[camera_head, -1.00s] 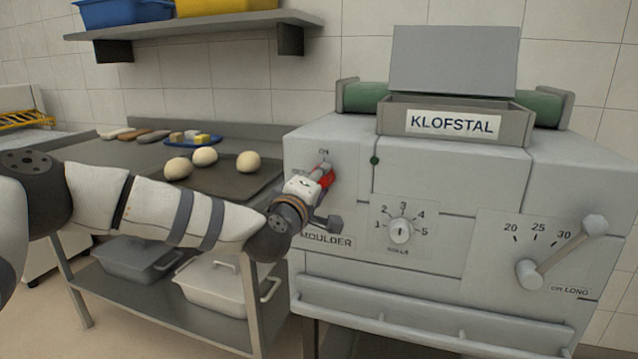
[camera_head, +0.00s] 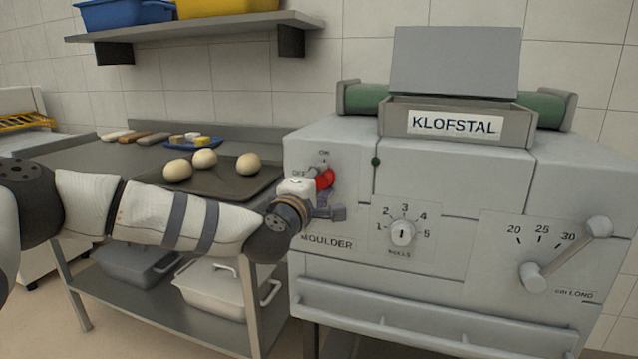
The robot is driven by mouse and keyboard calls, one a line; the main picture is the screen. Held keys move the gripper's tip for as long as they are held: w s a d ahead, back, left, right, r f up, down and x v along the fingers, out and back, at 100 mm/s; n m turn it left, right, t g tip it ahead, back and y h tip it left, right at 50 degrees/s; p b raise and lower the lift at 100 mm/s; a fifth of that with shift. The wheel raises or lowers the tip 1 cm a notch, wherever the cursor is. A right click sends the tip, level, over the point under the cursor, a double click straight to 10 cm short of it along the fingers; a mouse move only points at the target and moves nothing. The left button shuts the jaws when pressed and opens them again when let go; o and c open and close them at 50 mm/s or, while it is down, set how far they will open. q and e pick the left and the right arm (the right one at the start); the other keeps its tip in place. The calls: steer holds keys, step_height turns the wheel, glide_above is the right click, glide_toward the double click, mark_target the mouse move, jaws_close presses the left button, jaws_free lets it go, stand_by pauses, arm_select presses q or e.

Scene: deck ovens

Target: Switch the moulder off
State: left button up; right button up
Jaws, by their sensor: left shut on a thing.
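The moulder (camera_head: 450,180) is the large pale grey machine on the right. Its red switch (camera_head: 325,178) is on the front left panel, below the ON mark (camera_head: 323,152) and right of the OFF mark (camera_head: 299,174). My left gripper (camera_head: 326,192) is shut on the red switch and partly covers it. The exact setting of the switch is hard to read behind the gripper. A small dark green lamp (camera_head: 376,161) is right of the switch. My right gripper is out of view.
A numbered dial (camera_head: 402,233) and a grey lever (camera_head: 566,254) are on the moulder's front, right of my gripper. Dough balls (camera_head: 204,158) lie on a dark tray (camera_head: 232,181) behind my left arm. A wall shelf (camera_head: 200,26) is above the table.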

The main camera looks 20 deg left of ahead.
arm_select(q)
steer(key=o, duration=1.2)
steer(key=shift+c, duration=0.2)
steer(key=shift+s, duration=0.1)
steer(key=s, duration=1.1)
steer(key=shift+s+a, duration=0.2)
steer(key=shift+s, duration=0.2)
